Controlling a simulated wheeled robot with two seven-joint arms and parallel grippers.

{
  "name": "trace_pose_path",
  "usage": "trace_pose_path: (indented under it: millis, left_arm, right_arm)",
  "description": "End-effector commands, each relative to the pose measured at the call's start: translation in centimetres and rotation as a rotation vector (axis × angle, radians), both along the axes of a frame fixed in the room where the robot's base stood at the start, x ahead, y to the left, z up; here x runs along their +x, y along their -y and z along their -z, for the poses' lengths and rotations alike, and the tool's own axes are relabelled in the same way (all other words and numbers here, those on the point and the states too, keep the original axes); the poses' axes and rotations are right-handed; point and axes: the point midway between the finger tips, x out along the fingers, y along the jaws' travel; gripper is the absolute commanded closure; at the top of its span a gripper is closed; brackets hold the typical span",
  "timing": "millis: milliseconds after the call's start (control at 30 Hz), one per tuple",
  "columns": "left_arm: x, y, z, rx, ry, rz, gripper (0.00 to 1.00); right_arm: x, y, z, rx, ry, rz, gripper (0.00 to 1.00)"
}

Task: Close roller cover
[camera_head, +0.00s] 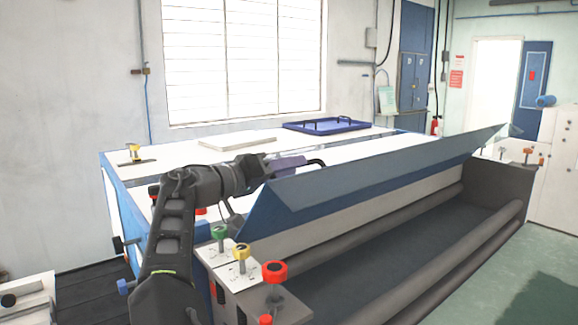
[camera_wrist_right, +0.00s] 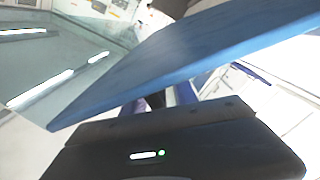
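The roller cover (camera_head: 400,170) is a long blue panel on the machine. In the head view it stands raised and tilted above the open roller bay, with its far end up toward the right. Two long grey rollers (camera_head: 455,262) show uncovered below it. The cover (camera_wrist_right: 170,62) crosses close in front of the gripper in the wrist view and hides most of the fingers. Contact and finger opening cannot be told.
Green, yellow and red knobs (camera_head: 240,252) stand on the machine's near end, right beside my arm. A blue tray (camera_head: 326,126) and a pale flat board (camera_head: 237,140) lie on the white tabletop behind the cover. Green floor (camera_head: 490,285) is clear at the right.

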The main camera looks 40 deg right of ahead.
Motion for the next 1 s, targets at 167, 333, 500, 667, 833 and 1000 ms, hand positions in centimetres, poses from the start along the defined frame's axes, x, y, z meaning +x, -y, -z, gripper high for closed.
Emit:
trace_pose_path:
  millis: [167,333,500,667,833,1000]
  left_arm:
    - [0.0,0.0,0.03,0.0,0.0,0.0,0.0]
    - [0.0,0.0,0.02,0.0,0.0,0.0,0.0]
    - [0.0,0.01,0.02,0.0,0.0,0.0,0.0]
    - [0.0,0.01,0.02,0.0,0.0,0.0,0.0]
    - [0.0,0.0,0.02,0.0,0.0,0.0,0.0]
    - [0.01,0.01,0.03,0.0,0.0,0.0,0.0]
  right_arm:
    - [0.0,-0.02,0.01,0.0,0.0,0.0,0.69]
    - [0.0,-0.04,0.0,0.0,0.0,0.0,0.83]
    - [0.02,-0.05,0.02,0.0,0.0,0.0,0.97]
    - [0.03,-0.06,0.04,0.0,-0.001,0.0,1.0]
    - [0.05,-0.07,0.07,0.001,-0.001,-0.001,1.0]
    - [0.05,-0.07,0.1,0.001,-0.001,-0.001,1.0]
